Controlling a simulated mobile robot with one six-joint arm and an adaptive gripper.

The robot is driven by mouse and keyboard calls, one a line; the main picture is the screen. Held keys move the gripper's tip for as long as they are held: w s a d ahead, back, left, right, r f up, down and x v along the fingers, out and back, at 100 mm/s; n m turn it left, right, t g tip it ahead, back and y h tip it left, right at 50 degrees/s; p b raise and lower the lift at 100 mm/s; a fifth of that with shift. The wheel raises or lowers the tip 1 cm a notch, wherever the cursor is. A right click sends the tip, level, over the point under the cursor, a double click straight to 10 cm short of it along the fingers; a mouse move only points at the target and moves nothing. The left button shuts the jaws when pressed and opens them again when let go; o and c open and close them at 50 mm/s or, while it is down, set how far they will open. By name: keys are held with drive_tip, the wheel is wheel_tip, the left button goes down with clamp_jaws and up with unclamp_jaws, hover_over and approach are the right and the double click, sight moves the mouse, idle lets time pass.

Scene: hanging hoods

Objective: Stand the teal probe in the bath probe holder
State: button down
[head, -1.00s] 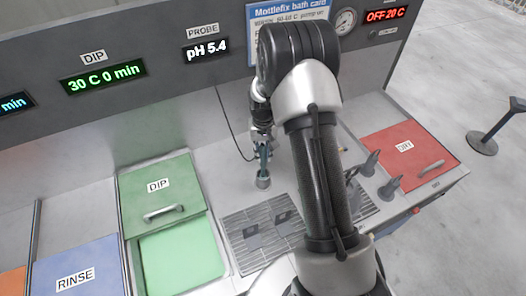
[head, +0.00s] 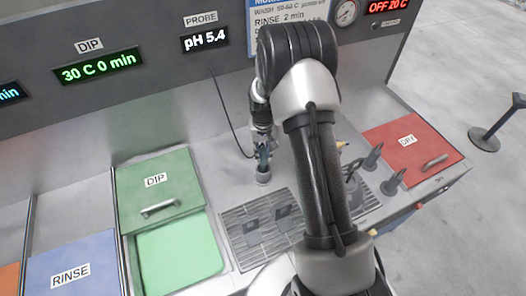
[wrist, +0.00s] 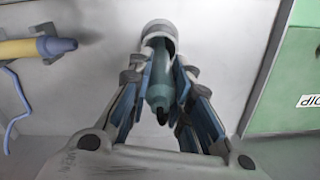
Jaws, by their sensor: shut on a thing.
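The teal probe (wrist: 160,78) is between the fingers of my gripper (wrist: 165,105), which is shut on it in the wrist view. Its dark narrow end points toward the wrist camera. The probe's far end meets the open mouth of a short grey cup, the probe holder (wrist: 157,34), and appears to be inside it. How deep it sits is hidden. In the head view my gripper (head: 263,150) is just above the holder (head: 263,178) on the counter, and the probe looks close to upright.
A yellow tool with a blue collar (wrist: 35,48) lies beside my gripper in the wrist view. The green DIP bath (head: 180,250) and a drain grate (head: 240,240) are near the holder. A dark cable (head: 228,120) hangs behind my gripper. Black pegs (head: 370,160) stand farther right.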

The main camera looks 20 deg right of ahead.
drive_tip(key=shift+f, duration=0.2)
drive_tip(key=c, duration=1.4)
unclamp_jaws()
wheel_tip(320, 180, up, 12)
drive_tip(key=shift+r, duration=0.1)
